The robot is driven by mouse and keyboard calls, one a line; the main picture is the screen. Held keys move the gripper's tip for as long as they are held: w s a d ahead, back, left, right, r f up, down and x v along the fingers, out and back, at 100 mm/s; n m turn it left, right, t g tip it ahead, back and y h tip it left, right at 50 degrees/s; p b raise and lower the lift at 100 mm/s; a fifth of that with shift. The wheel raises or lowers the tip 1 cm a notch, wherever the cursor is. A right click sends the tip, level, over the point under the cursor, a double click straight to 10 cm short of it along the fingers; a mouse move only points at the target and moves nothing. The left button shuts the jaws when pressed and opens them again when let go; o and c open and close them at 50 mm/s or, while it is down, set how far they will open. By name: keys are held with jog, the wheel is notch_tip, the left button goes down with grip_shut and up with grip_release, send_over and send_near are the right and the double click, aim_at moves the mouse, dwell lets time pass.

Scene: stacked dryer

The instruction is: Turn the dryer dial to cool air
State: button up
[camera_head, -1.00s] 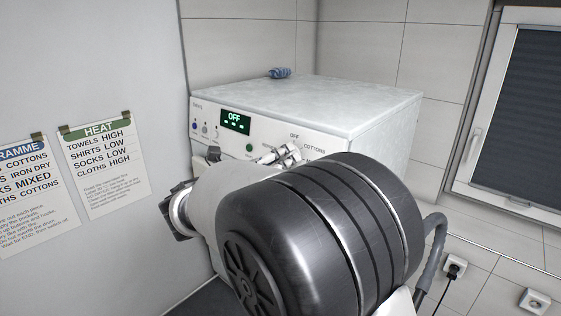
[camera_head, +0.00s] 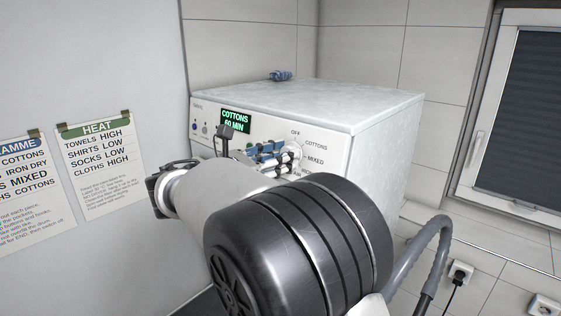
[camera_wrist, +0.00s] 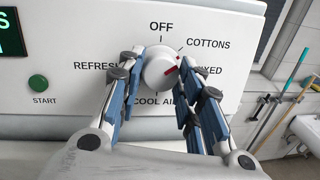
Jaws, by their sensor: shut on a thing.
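The round white dial (camera_wrist: 158,72) is on the dryer's front panel in the wrist view. Its red pointer mark faces right and slightly up, between COTTONS and MIXED. The COOL AIR label (camera_wrist: 157,100) sits below the dial, partly hidden by my right finger. My gripper (camera_wrist: 158,60) is shut on the dial, one finger on each side. In the head view my gripper (camera_head: 275,155) is against the panel and hides most of the dial. The display (camera_head: 235,121) reads COTTONS 60 MIN. The white dryer (camera_head: 385,165) has OFF, COTTONS and MIXED labels beside the dial.
A green START button (camera_wrist: 38,83) is left of the dial. A HEAT note (camera_head: 100,165) and a programme note (camera_head: 25,190) hang on the left wall. A small blue item (camera_head: 281,75) lies on the dryer top. A window (camera_head: 515,110) is at the right.

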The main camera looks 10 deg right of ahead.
jog(key=m+y+b, duration=0.1)
jog(key=m+b, duration=0.2)
jog(key=m, duration=0.5)
jog(key=m+g+y+b, duration=0.1)
jog(key=m+b, duration=0.3)
jog(key=m, duration=0.4)
jog(key=m+y+b, duration=0.1)
jog(key=m+b, duration=0.3)
jog(key=m, duration=0.4)
jog(key=shift+d+r+g+y, duration=0.1)
jog(key=shift+r+g+y, duration=0.2)
jog(key=shift+m, duration=0.3)
jog(key=o, duration=1.1)
jog(key=shift+r, duration=0.1)
jog(key=v, duration=1.2)
jog(key=shift+s, duration=0.1)
